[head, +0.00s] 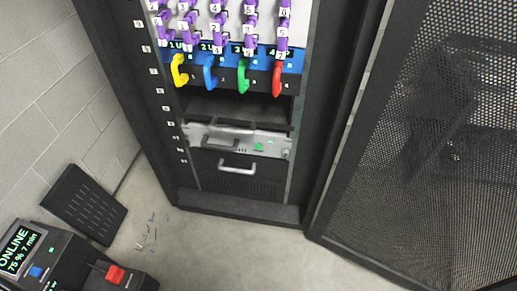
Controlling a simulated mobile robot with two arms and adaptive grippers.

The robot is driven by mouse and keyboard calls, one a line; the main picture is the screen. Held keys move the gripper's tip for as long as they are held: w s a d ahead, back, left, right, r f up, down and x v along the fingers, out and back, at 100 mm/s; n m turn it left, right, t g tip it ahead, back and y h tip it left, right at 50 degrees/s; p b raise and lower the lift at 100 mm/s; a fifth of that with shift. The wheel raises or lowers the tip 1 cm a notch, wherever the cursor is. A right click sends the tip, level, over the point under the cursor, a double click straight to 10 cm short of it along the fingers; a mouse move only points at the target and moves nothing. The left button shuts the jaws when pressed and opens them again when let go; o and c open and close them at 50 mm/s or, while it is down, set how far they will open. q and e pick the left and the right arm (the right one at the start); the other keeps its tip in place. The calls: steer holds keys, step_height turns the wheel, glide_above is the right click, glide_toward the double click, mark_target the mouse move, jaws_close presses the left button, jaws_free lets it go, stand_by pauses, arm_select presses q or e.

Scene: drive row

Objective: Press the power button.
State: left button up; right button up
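A silver rack unit (204,134) with a handle sits low in the open black rack, below a dark open slot. Its front carries a round green light or button (259,146) and a smaller green mark to the upper right of it. The green spot looks like a power button, but it is too small to read a label. Neither of my grippers shows in the head view, so their positions relative to the unit cannot be seen.
Yellow (179,72), blue, green and red handles and purple plugs fill the rack above. A perforated door (430,150) stands open at right. A box reading ONLINE (20,246), with a red switch, stands at lower left. The floor before the rack is mostly clear.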

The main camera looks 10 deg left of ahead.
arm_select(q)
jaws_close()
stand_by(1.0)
